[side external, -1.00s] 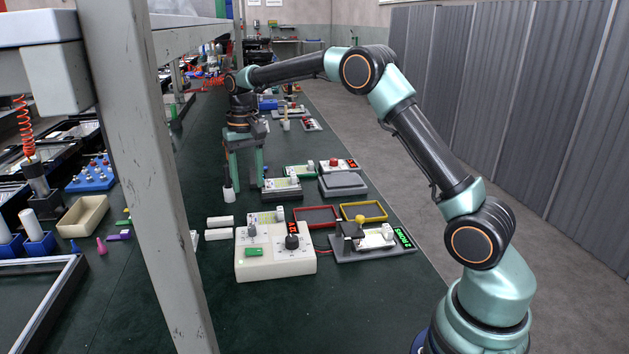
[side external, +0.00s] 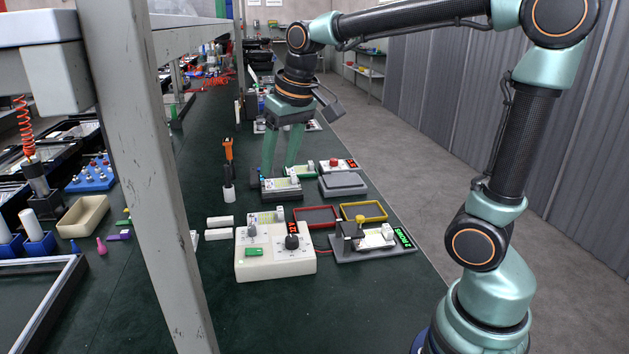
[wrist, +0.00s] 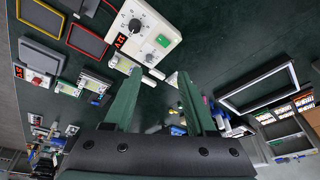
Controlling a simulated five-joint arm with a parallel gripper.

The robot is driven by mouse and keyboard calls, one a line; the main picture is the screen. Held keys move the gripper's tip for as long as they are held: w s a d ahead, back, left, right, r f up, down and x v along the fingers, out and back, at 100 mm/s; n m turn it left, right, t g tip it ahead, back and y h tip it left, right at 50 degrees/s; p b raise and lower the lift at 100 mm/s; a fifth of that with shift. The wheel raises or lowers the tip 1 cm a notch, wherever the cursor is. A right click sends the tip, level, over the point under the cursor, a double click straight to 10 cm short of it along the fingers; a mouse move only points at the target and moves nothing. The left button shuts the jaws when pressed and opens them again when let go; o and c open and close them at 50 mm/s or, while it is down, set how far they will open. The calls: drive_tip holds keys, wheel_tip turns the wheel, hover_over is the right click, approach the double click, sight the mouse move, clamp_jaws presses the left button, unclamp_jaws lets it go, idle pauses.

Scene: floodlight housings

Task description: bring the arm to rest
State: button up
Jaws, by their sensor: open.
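My gripper (side external: 280,165) is open, with its two green fingers pointing down and apart. In the side view it hangs over the dark green bench, in front of or above a small instrument (side external: 282,188); the exact gap cannot be told. In the wrist view the open fingers (wrist: 157,82) show nothing held between them.
A grey post (side external: 165,180) stands at left.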

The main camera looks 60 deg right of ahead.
drive_tip(key=s+a+f+n+t, duration=0.2)
drive_tip(key=s+f, duration=0.1)
drive_tip(key=s, duration=0.6)
drive_tip(key=shift+s, duration=0.4)
idle(0.6)
drive_tip(key=n+g, duration=0.4)
drive_tip(key=g, duration=0.1)
hover_over(251, 227)
wheel_tip(251, 227, down, 8)
wheel_tip(251, 227, down, 11)
drive_tip(key=shift+s+f, duration=0.1)
drive_tip(key=shift+f, duration=0.05)
clamp_jaws()
